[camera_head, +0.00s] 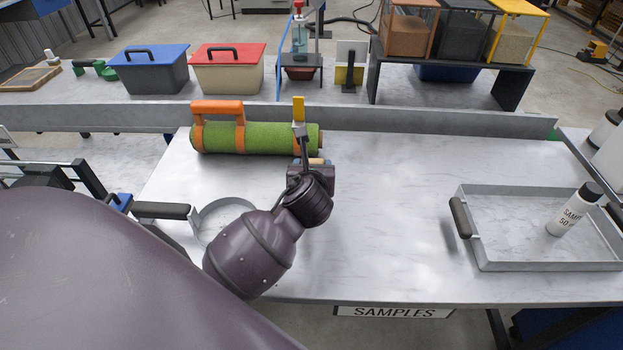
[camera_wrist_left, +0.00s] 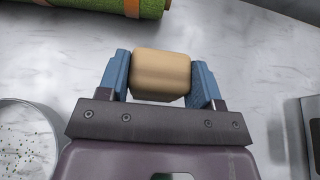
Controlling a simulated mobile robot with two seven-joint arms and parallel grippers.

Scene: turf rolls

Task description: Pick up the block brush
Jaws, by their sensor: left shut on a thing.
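The block brush (camera_wrist_left: 160,75) shows as a tan, rounded block between the blue fingers of my left gripper (camera_wrist_left: 161,80) in the left wrist view. The fingers are shut on its two sides. Its bristles are hidden. In the head view my left gripper (camera_head: 312,167) is over the marble table, just in front of the turf roll, and mostly hides the brush. I cannot tell whether the brush touches the table. My right gripper is not in view.
A green turf roll (camera_head: 268,138) with orange straps and handle lies behind the gripper. A round metal pan (camera_head: 196,228) stands left. A metal tray (camera_head: 540,266) with a white bottle (camera_head: 566,213) is at right. The table's middle right is clear.

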